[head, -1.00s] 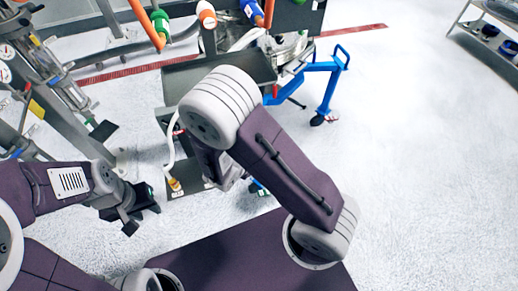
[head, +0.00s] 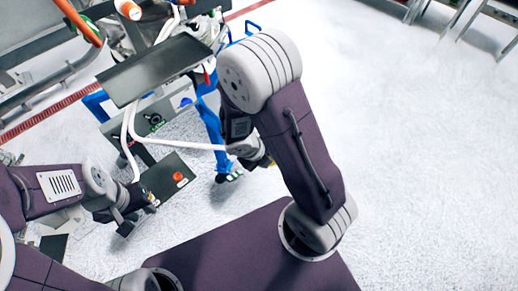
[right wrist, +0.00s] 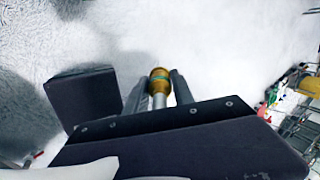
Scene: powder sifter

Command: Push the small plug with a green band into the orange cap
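The small plug (right wrist: 160,84), brass-coloured with a thin green band, stands between the fingers of my right gripper (right wrist: 159,92) in the right wrist view. The fingers close on its grey stem. In the head view a white hose runs to this gripper (head: 262,162), which the arm partly hides. My left gripper (head: 150,204) is at lower left, with small yellowish bits at its tips; whether it holds anything is unclear. A small orange-red round piece (head: 178,177) lies on a dark plate just right of it; I cannot tell whether this is the orange cap.
A dark tray (head: 155,70) on a frame with blue legs (head: 210,125) stands beyond my arms. White hoses hang from it. Orange pipes are at upper left. The white floor on the right is open, with racks at the far top right.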

